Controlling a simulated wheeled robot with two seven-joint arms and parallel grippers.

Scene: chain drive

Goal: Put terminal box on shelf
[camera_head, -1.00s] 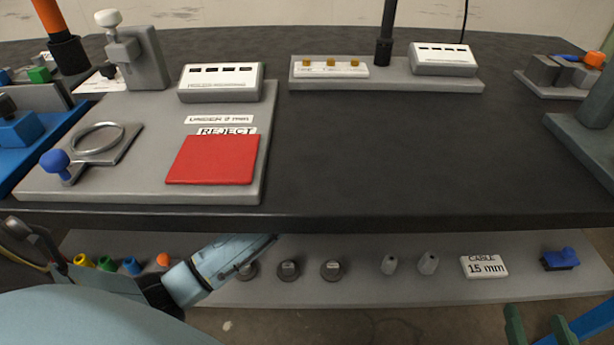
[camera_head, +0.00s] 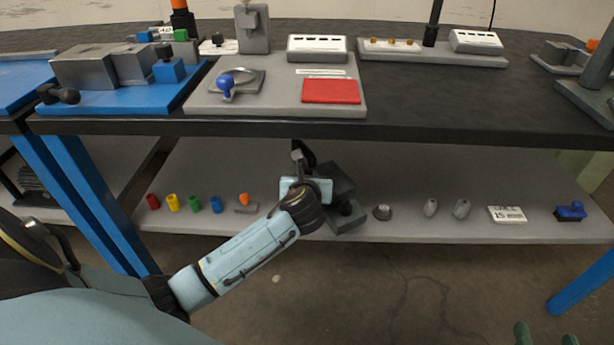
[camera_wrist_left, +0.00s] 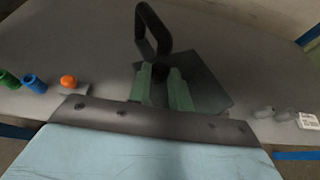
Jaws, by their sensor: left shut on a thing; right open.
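A dark grey box with a loop handle, which I take for the terminal box (camera_head: 340,178), is at the lower shelf (camera_head: 420,165), partly hidden behind my left wrist. In the left wrist view the green fingers of my left gripper (camera_wrist_left: 160,72) are shut on the box (camera_wrist_left: 209,75), near its black handle (camera_wrist_left: 152,28). The box is over the shelf surface; I cannot tell whether it rests on it. My right gripper (camera_head: 546,338) shows only its green fingertips at the bottom right edge, apart and empty.
On the shelf stand several coloured cylinders (camera_head: 194,204) to the left. A dark round piece (camera_head: 382,212), grey cylinders (camera_head: 462,208), a white label (camera_head: 507,214) and a blue item (camera_head: 571,211) stand to the right. The black tabletop (camera_head: 450,110) lies above the shelf.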

